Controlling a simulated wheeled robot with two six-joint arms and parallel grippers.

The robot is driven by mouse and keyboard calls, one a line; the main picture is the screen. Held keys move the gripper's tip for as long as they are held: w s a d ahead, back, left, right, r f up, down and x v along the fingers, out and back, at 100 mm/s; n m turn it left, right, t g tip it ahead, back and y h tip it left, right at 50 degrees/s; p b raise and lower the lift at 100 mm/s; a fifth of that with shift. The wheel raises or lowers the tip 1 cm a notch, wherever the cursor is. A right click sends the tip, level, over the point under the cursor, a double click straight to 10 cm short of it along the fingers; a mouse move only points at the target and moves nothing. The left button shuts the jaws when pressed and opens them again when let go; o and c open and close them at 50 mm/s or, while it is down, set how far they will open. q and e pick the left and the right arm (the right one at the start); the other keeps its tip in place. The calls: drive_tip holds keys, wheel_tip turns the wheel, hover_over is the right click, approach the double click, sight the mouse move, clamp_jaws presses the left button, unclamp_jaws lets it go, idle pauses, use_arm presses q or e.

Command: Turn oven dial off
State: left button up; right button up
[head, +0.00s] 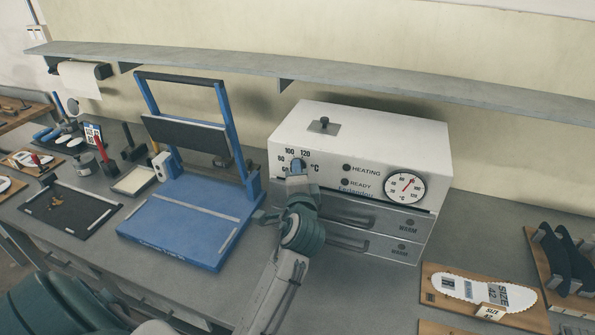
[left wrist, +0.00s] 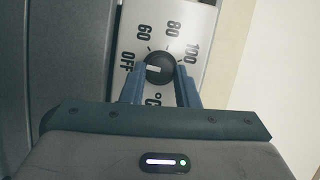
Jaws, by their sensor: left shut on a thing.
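The white oven (head: 385,132) stands on the bench under the shelf, with temperature numbers on its front. My left gripper (head: 297,166) is at the left part of that front and hides the dial in the head view. In the left wrist view the black round dial (left wrist: 160,66) sits between the two blue fingers of the left gripper (left wrist: 160,76), which is shut on it. The dial's white mark points left, toward the OFF label (left wrist: 128,62). The labels 60, 80 and 100 are also readable around it. My right gripper is not in view.
The oven front also has HEATING and READY lamps, which look dark, a round gauge (head: 405,187) and drawers marked WARM (head: 390,220). A blue press (head: 185,215) stands close on the left. Insole boards (head: 440,303) lie to the right. The shelf (head: 330,75) runs above.

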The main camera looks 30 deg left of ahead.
use_arm(q)
drive_tip(key=shift+n, duration=0.4)
drive_tip(key=o, duration=1)
drive_tip(key=shift+a, duration=0.1)
